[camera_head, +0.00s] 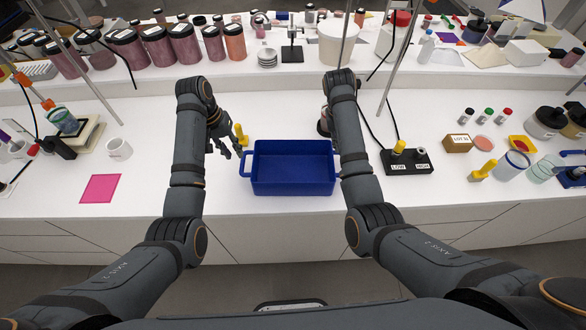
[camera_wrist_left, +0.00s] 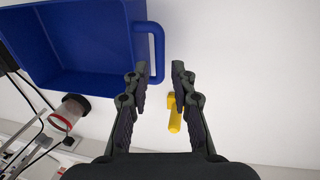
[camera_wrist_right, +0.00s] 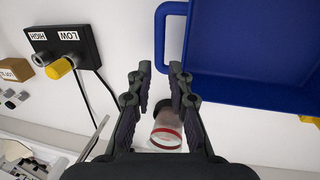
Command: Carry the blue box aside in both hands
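The blue box (camera_head: 290,185) is an open, empty-looking tub standing on the white worktop between my arms, with a loop handle on its side. My left gripper (camera_head: 226,150) is open and empty just left of the box. In the left wrist view the left handle (camera_wrist_left: 158,48) appears between and beyond the open fingertips (camera_wrist_left: 159,70), with no finger clearly touching it. In the right wrist view my right gripper (camera_wrist_right: 160,70) is open, and the right handle (camera_wrist_right: 161,38) lies ahead of its fingertips. My right arm hides the right handle and most of the right gripper in the head view.
A yellow piece (camera_head: 241,134) stands behind the left handle. A jar (camera_wrist_right: 167,130) stands near the right gripper. A black LOW/HIGH switch box (camera_head: 407,161) with cables lies to the right. A pink sheet (camera_head: 100,188) lies left, with clear worktop beside it.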

